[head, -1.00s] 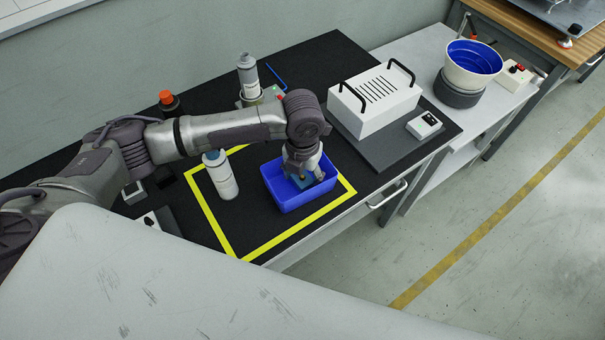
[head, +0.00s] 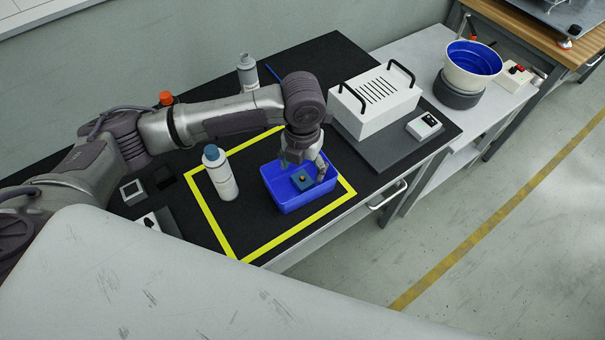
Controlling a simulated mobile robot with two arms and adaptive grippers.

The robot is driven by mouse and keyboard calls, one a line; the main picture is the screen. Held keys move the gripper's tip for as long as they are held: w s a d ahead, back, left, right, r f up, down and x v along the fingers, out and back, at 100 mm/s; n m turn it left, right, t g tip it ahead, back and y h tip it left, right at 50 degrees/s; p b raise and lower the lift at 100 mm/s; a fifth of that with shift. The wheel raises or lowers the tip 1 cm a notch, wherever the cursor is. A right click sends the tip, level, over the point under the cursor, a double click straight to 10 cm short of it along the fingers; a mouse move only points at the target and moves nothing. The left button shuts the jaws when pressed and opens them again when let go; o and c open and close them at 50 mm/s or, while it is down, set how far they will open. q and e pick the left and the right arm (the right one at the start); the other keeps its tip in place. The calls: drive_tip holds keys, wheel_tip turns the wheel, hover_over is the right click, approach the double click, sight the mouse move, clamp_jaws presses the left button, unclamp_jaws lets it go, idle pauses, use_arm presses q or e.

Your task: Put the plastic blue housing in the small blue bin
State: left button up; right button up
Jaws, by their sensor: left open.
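The small blue bin (head: 288,203) stands inside the yellow-taped square on the black table. The blue housing (head: 302,180), a small squarish piece with a brownish spot on top, shows within the bin's walls, below my gripper. My left gripper (head: 303,171) is open over the bin, its fingers spread to either side above the housing. Whether a fingertip still touches the housing is too small to tell. My right gripper is not in view.
A white bottle with a blue cap (head: 222,175) stands left of the bin. A white box with black handles (head: 375,98) is to the right. A grey bottle (head: 248,72) stands behind.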

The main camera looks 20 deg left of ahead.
sight(302, 178)
use_arm(q)
wheel_tip(302, 178, up, 8)
idle(0.6)
